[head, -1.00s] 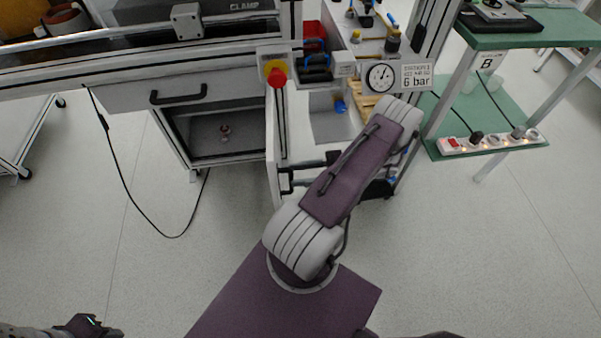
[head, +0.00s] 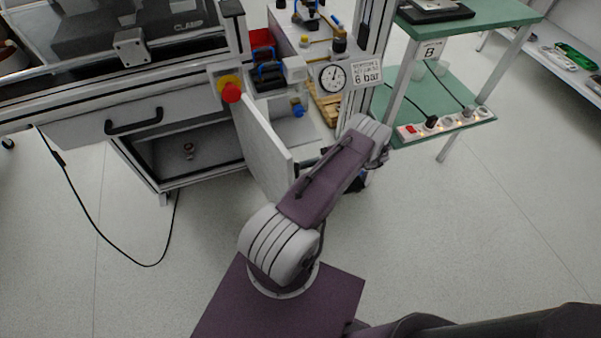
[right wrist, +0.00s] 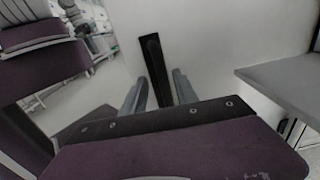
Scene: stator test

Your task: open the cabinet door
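The cabinet door (head: 265,155) is a pale panel standing open, swung out toward me from the cabinet in the head view. Its broad left face and top edge show. The purple and grey arm in the head view reaches to the door's free end; its gripper is mostly hidden there. In the right wrist view my right gripper (right wrist: 158,85) has its two grey fingers apart, with a black bar (right wrist: 154,65) between their lines, against a pale surface. Gaps show on both sides of the bar; I cannot tell whether anything touches. My left gripper is out of view.
A drawer (head: 135,120) and open shelf (head: 188,150) are to the left. A green table with a power strip (head: 440,124) stands right.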

